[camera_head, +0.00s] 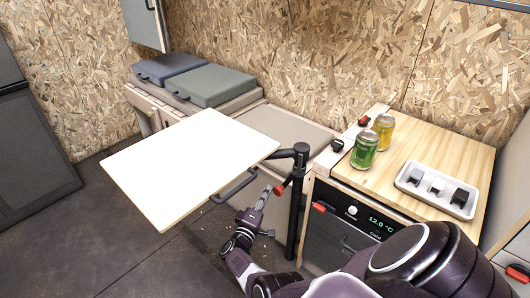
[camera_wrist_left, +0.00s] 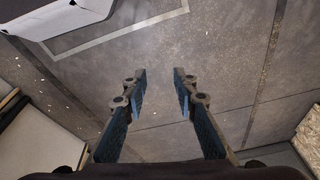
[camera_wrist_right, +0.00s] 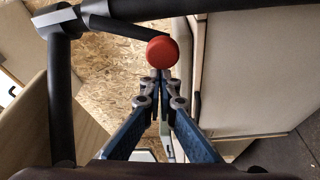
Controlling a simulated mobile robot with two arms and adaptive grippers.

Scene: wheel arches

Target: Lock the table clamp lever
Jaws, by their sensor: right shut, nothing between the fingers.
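The table clamp lever is a short dark arm with a red knob (camera_head: 280,189) on the black post (camera_head: 295,222) beside the pale tabletop (camera_head: 185,165). In the right wrist view the red round knob (camera_wrist_right: 163,52) sits just beyond my fingertips, with the dark lever arm (camera_wrist_right: 125,27) running left to the post. My right gripper (camera_head: 267,190) is shut and empty, its tips close to the knob; I cannot tell whether they touch it. My left gripper (camera_wrist_left: 159,70) is open and empty above the floor, outside the head view.
A wooden counter (camera_head: 445,155) at the right holds a green can (camera_head: 365,149), a yellow can (camera_head: 383,130) and a white tray (camera_head: 412,182). A fridge front (camera_head: 345,235) lies below it. A bench with cushions (camera_head: 210,85) stands behind the tabletop. Bare floor lies left.

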